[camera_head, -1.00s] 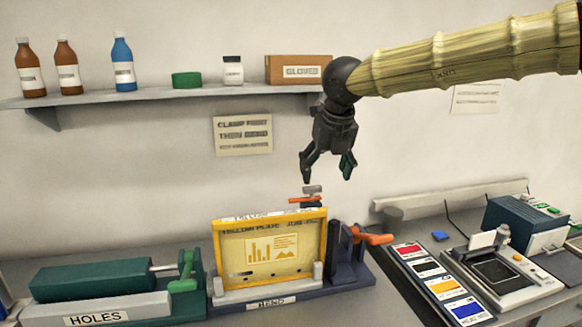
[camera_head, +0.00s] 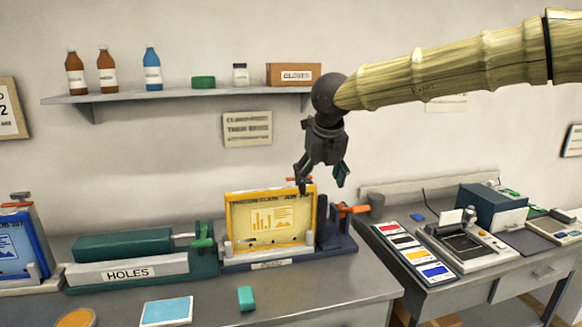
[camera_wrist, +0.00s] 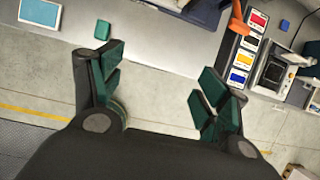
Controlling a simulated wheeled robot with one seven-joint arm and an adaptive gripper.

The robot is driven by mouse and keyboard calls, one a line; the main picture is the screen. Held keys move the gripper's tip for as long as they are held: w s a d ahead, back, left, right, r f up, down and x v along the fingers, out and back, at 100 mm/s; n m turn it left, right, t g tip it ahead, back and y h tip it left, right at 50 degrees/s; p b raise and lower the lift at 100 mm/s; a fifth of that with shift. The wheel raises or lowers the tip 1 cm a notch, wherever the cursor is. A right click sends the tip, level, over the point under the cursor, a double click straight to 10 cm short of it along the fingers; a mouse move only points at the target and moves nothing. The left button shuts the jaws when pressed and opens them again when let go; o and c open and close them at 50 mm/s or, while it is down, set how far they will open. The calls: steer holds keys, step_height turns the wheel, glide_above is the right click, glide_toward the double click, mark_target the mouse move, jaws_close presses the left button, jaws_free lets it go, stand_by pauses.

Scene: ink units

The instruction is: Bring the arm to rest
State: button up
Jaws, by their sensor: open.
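My gripper (camera_head: 321,172) hangs from my arm at the middle right of the head view, fingers pointing down, open with nothing between them. It is above and slightly right of the yellow framed plate (camera_head: 268,219), which stands upright in the dark blue bending fixture (camera_head: 335,238). In the wrist view my gripper (camera_wrist: 160,85) shows two green-padded fingers spread wide, with the grey floor between and beyond them. The fingers appear in front of the fixture's upper right corner in the head view; the exact gap cannot be told.
A green HOLES unit (camera_head: 135,244) stands left of the fixture, a blue framed plate (camera_head: 22,243) farther left. A green block (camera_head: 246,298) and light-blue pad (camera_head: 167,311) lie on the front bench. A right-hand table holds a colour-card strip (camera_head: 415,252). A shelf (camera_head: 180,95) carries bottles and boxes.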

steer(key=d+f+n+h, duration=0.2)
steer(key=d+f+n, duration=0.2)
steer(key=f, duration=1.1)
steer(key=d+f+n+h, duration=0.2)
steer(key=d+f+n, duration=0.15)
steer(key=f, duration=1.05)
steer(key=s+d+f+n, duration=0.1)
steer(key=s+f+n, duration=0.2)
steer(key=f, duration=0.3)
steer(key=s+d+f+n+b, duration=0.1)
steer(key=s+f+n, duration=0.1)
steer(key=f, duration=0.3)
steer(key=s+d+f+n, duration=0.1)
steer(key=s+f+n, duration=0.2)
steer(key=f, duration=0.3)
steer(key=s+d+f+n+g+y+b, duration=0.1)
steer(key=s+d+f+n, duration=0.1)
steer(key=s+f+n, duration=0.65)
steer(key=s+d+f+n+g+y, duration=0.15)
steer(key=s+f+n, duration=0.25)
steer(key=s+f, duration=1)
steer(key=s+r+n+g, duration=0.1)
steer(key=s+n, duration=0.1)
steer(key=s, duration=0.5)
steer(key=s+d+r+n+g, duration=0.1)
steer(key=s+n, duration=0.1)
steer(key=s, duration=0.6)
steer(key=shift+s+d+r+y, duration=0.2)
steer(key=shift+d+r+y, duration=0.1)
steer(key=shift+y, duration=0.15)
